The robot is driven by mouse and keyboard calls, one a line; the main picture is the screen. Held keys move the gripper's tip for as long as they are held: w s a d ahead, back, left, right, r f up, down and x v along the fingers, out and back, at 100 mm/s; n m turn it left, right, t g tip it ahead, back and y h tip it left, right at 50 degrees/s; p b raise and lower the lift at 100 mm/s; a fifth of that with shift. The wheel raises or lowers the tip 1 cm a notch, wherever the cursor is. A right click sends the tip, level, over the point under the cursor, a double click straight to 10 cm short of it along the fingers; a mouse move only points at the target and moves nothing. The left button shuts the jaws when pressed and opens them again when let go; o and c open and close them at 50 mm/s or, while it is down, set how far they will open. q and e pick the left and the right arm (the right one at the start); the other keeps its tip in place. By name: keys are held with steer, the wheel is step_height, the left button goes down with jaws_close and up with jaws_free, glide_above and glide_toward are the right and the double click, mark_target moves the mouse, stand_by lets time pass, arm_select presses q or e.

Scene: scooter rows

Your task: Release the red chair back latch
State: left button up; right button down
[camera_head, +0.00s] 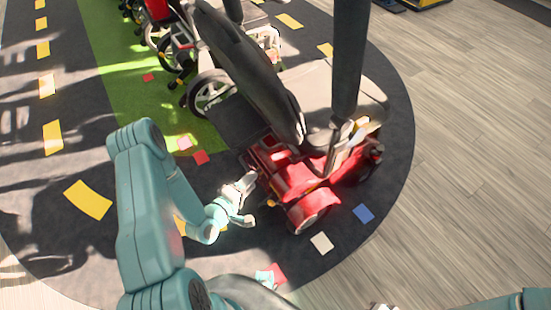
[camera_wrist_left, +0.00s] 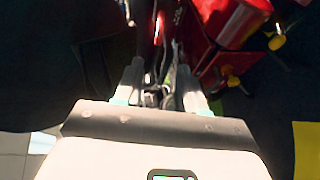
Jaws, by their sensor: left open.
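A red mobility scooter (camera_head: 305,182) stands on the dark round mat in the head view, with a dark seat and a tall dark chair back (camera_head: 255,75). My left gripper (camera_head: 246,200) is open beside the scooter's red side, at its left. In the left wrist view its two fingers (camera_wrist_left: 160,88) are apart, with thin dark and pale parts beyond and between them. A narrow red part (camera_wrist_left: 160,27) shows just past the fingers; I cannot tell whether it is the latch. Red bodywork (camera_wrist_left: 232,22) with a yellow knob (camera_wrist_left: 276,42) is at upper right.
More scooters (camera_head: 175,40) stand in a row behind. The dark mat carries a green strip (camera_head: 140,85), yellow dashes and coloured squares. Wooden floor (camera_head: 470,150) at the right is clear. Only part of my right arm shows, at the bottom right.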

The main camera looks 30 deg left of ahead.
mark_target(272, 161)
arm_select(q)
steer(key=b+x, duration=0.2)
steer(key=x, duration=1.3)
steer(key=shift+r, duration=0.1)
steer(key=shift+c, duration=0.3)
steer(key=shift+b, duration=0.35)
jaws_close()
